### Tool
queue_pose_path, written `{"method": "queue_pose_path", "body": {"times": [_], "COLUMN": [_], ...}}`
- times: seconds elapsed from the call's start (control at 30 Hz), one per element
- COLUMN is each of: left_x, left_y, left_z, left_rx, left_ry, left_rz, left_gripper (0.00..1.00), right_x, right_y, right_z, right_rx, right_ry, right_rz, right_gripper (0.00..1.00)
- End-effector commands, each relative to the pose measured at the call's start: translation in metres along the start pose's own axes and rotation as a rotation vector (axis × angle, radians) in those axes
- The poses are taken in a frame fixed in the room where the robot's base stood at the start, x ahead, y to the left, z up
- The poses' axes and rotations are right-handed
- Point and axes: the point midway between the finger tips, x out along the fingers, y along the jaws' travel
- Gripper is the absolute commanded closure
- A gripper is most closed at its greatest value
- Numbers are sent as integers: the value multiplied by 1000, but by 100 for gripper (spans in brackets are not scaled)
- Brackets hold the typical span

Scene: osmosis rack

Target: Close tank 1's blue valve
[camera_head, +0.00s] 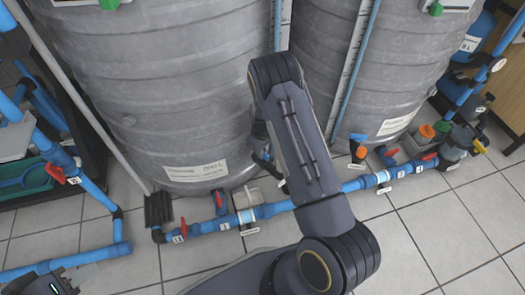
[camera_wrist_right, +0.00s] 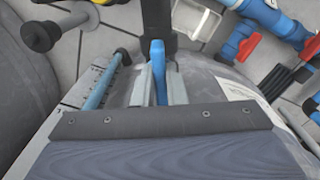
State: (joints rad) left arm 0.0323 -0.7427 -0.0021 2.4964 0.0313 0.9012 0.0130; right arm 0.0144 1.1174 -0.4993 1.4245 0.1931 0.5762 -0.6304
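Two large ribbed grey tanks stand side by side, a left tank (camera_head: 160,85) with a white label and a right tank (camera_head: 400,60). A blue valve handle (camera_wrist_right: 158,75) stands between the two pale fingers of my right gripper (camera_wrist_right: 159,82) in the right wrist view. The fingers are close together and appear to press on its sides. In the head view my right arm hides the handle, and only a little of my right gripper (camera_head: 263,157) shows beside the left tank. A dark part of my left gripper (camera_head: 45,286) shows at the bottom left corner; its fingers are not clear.
Blue pipes (camera_head: 270,210) with red valve handles (camera_head: 219,200) run along the tiled floor in front of the tanks. More blue piping (camera_head: 100,255) is at the left. Bare floor tiles (camera_head: 400,245) lie in front.

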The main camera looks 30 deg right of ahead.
Motion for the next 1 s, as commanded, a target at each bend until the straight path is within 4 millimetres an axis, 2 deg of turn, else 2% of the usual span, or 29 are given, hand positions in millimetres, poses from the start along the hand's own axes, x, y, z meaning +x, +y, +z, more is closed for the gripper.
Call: {"method": "queue_pose_path", "body": {"times": [0.07, 0.37, 0.57, 1.0], "left_x": [0, 0, -2, -6], "left_y": [0, 0, 1, 3], "left_z": [0, 0, -1, -3], "left_rx": [0, 0, 0, 0], "left_ry": [0, 0, 0, 0], "left_rz": [0, 0, 0, 0], "left_gripper": [64, 64, 64, 64], "right_x": [0, 0, 0, -1], "right_y": [0, 0, 0, -2], "right_z": [0, 0, 0, 0], "right_rx": [0, 15, 88, 461], "right_ry": [0, 0, -1, 0], "right_rz": [0, 0, 0, 0], "right_gripper": [100, 100, 100, 100]}}
